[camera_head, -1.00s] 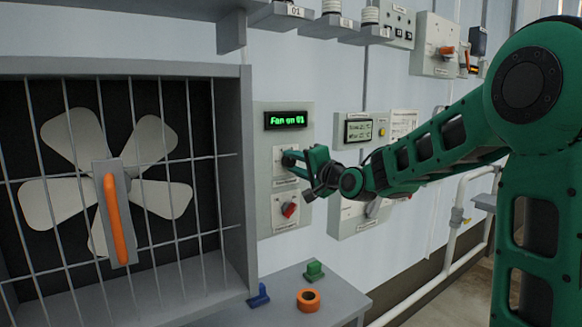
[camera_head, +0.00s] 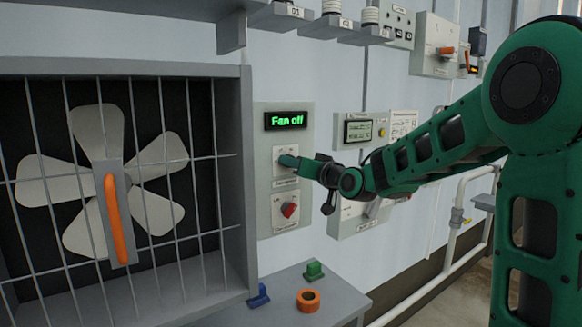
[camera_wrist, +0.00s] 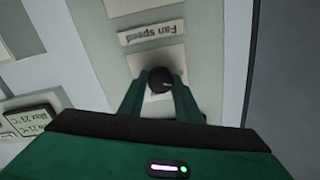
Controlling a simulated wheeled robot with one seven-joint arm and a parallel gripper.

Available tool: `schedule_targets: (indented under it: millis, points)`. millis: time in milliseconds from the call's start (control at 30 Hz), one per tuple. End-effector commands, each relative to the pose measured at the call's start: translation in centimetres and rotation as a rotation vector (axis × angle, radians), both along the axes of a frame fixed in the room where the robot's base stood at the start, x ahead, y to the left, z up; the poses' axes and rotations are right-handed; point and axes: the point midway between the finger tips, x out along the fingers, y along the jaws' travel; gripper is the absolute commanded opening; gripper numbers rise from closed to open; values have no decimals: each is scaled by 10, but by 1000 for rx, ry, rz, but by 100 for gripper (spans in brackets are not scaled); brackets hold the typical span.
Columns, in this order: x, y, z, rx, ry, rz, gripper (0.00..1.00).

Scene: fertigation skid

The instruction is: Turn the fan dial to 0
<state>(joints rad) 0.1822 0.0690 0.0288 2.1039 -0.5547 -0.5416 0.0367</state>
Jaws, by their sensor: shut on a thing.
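The fan dial (camera_wrist: 160,80) is a dark round knob on a pale plate, with a "Fan speed" label (camera_wrist: 152,33) beside it in the wrist view. My gripper (camera_wrist: 160,92) is shut on the dial, one finger on each side. In the head view my gripper (camera_head: 289,161) reaches the upper plate of the fan panel and hides the dial. The display (camera_head: 286,120) above it reads "Fan off" in green. The fan (camera_head: 105,180) stands behind a wire grille at the left.
A second panel with a screen (camera_head: 359,131) is to the right. A bench below holds an orange ring (camera_head: 308,300), a green block (camera_head: 314,270) and a blue block (camera_head: 258,296).

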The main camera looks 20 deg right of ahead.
Motion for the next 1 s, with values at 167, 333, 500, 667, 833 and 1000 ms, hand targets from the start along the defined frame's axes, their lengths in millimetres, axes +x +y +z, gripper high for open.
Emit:
schedule_targets:
  millis: [167, 333, 500, 667, 833, 1000]
  points:
    - [-1, 1, -7, -134, -29, 3, 8]
    - [-1, 1, -7, -233, -61, 3, 8]
    - [0, 1, -7, -299, -83, 3, 8]
    - [0, 1, -7, -331, -93, 3, 8]
    - [0, 1, -7, -345, -98, 4, 8]
    - [0, 1, -7, -346, -98, 4, 8]
